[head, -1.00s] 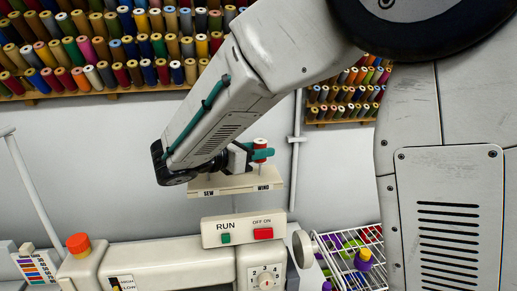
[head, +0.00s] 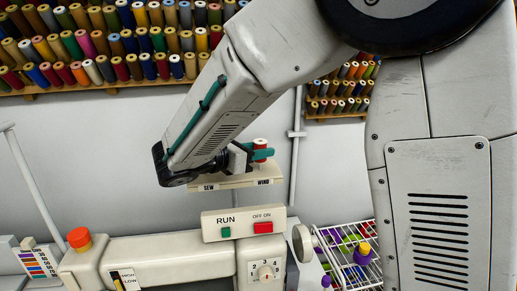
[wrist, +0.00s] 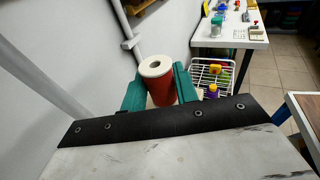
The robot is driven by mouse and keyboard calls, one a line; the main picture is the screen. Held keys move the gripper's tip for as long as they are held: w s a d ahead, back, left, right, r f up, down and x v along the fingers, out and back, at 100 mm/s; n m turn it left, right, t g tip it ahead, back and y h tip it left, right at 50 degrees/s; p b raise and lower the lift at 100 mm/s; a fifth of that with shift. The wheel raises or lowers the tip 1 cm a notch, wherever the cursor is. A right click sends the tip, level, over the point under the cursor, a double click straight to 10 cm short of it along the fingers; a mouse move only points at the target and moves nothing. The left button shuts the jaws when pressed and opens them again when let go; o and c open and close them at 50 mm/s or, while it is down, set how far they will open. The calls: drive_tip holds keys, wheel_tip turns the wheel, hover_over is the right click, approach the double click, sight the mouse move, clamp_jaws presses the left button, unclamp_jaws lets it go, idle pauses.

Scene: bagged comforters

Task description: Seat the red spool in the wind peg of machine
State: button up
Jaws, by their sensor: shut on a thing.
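The red spool (head: 261,147) with a pale top is between the green fingers of my gripper (head: 262,154), just above the WIND label of the machine's shelf (head: 222,183). In the wrist view the red spool (wrist: 160,82) stands between both green fingers of my gripper (wrist: 160,90), which are shut on it. The wind peg is hidden under the spool. I cannot tell whether the spool's bottom touches the shelf. The SEW side of the shelf is partly covered by my arm. The machine (head: 165,263) with its RUN and OFF ON panel (head: 244,222) stands below.
Racks of thread spools (head: 105,50) hang on the wall behind. A thin pale pipe (head: 297,135) runs down the wall right of my gripper. A white table (wrist: 228,36) shows in the wrist view.

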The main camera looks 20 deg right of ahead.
drive_tip(key=shift+f, duration=1.1)
idle(0.3)
drive_tip(key=o, duration=1.8)
drive_tip(key=shift+c, duration=0.2)
drive_tip(key=shift+a, duration=0.15)
drive_tip(key=shift+s+a+r, duration=0.2)
drive_tip(key=shift+a+r, duration=0.25)
drive_tip(key=shift+a, duration=0.3)
drive_tip(key=shift+s+a+r, duration=0.25)
drive_tip(key=shift+a+r, duration=0.25)
drive_tip(key=shift+a, duration=0.3)
drive_tip(key=shift+s+a+r, duration=0.2)
drive_tip(key=shift+a+r, duration=0.25)
drive_tip(key=shift+a, duration=0.3)
drive_tip(key=v, duration=0.7)
drive_tip(key=shift+a, duration=0.35)
drive_tip(key=shift+s, duration=0.15)
